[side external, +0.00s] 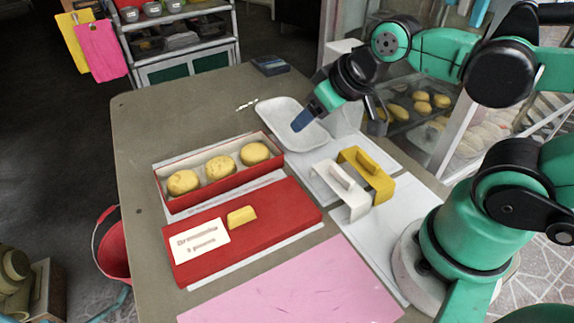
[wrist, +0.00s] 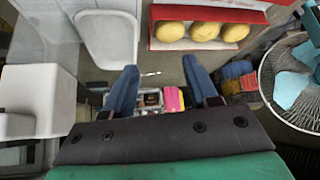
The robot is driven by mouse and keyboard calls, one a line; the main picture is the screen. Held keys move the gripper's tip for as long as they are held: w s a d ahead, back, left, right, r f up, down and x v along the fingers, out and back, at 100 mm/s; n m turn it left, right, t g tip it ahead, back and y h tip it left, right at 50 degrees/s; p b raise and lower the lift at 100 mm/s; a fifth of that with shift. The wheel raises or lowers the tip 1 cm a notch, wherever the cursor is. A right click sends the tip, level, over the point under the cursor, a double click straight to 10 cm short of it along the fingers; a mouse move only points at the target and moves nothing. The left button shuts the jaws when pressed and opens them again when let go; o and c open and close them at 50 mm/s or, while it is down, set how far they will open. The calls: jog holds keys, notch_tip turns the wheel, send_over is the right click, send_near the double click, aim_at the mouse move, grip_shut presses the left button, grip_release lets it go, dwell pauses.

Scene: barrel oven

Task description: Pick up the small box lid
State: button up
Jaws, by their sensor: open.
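The small box lid (side external: 270,240) is red with a yellow handle (side external: 242,216) and a white label (side external: 199,242). It lies flat near the front of the table. Behind it is a small red box (side external: 163,187) holding three yellow round buns; the box also shows at the top of the wrist view (wrist: 155,42). My gripper (side external: 299,124) is above the white tray at the back, away from the lid. In the wrist view its two blue fingers (wrist: 164,85) stand wide apart with nothing between them.
A white tray (side external: 270,110) lies at the back of the table (side external: 165,110). A white handled tool (side external: 352,200) and a yellow one (side external: 380,183) stand right of the lid. A pink sheet (side external: 300,295) lies in front. A dark block (side external: 270,65) sits on the far edge.

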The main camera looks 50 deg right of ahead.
jog(key=n+g+y, duration=0.4)
jog(key=n+g, duration=0.1)
jog(key=n, duration=0.8)
send_over(241, 211)
jog(key=d, duration=0.3)
jog(key=f, duration=0.5)
jog(key=shift+s+f, duration=0.3)
jog(key=shift+s+a+f+n+g, duration=0.1)
jog(key=shift+a+f+n+g, duration=0.15)
jog(key=shift+n, duration=0.25)
jog(key=shift+a+f, duration=0.3)
jog(key=shift+f, duration=0.05)
jog(key=shift+x, duration=2.5)
grip_shut()
